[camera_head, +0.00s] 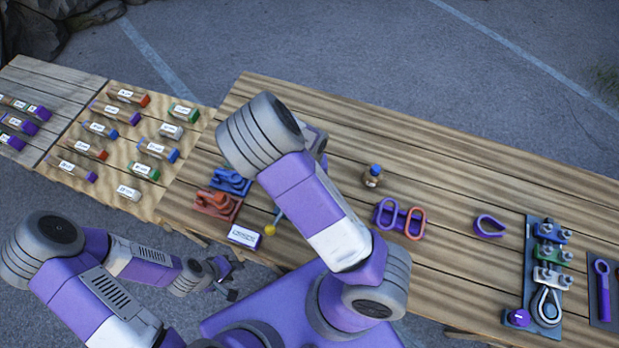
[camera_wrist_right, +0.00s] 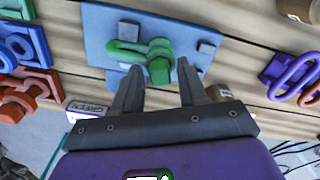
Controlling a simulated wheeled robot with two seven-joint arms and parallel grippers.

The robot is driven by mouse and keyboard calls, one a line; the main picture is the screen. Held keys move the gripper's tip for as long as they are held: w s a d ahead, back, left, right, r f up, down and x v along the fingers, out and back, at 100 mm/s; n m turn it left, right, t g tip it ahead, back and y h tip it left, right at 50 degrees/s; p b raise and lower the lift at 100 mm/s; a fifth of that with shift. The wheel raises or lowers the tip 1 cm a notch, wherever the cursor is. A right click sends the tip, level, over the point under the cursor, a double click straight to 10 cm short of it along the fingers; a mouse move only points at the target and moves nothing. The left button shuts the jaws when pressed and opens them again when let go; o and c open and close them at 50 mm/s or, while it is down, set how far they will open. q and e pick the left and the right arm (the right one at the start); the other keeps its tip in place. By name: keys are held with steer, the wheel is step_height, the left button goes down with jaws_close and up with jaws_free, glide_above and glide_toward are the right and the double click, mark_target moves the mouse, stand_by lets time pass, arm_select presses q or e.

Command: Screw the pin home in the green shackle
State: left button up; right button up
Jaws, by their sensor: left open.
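The green shackle (camera_wrist_right: 128,48) lies on a blue-grey plate (camera_wrist_right: 101,26) in the right wrist view. Its pin's green head (camera_wrist_right: 159,72) faces my right gripper (camera_wrist_right: 160,82). That gripper is open, its two fingers apart on either side of the pin head; I cannot tell whether they touch it. In the head view my right arm hides the shackle and the right gripper. My left gripper (camera_head: 232,281) is open and empty, low on the left, off the table's front edge. How deep the pin sits in the shackle is hard to tell.
Left of the plate are blue (camera_head: 231,181) and red (camera_head: 217,205) shackles and a white label card (camera_head: 244,237). To the right are a small bottle (camera_head: 372,176), purple and orange links (camera_head: 399,217), a purple shackle (camera_head: 488,226) and a clamp board (camera_head: 530,278).

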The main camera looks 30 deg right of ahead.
stand_by(0.3)
steer(key=o, duration=0.6)
steer(key=shift+c, duration=0.2)
steer(key=shift+r, duration=0.1)
step_height(320, 180, up, 8)
steer(key=p, duration=0.3)
steer(key=shift+f, duration=0.25)
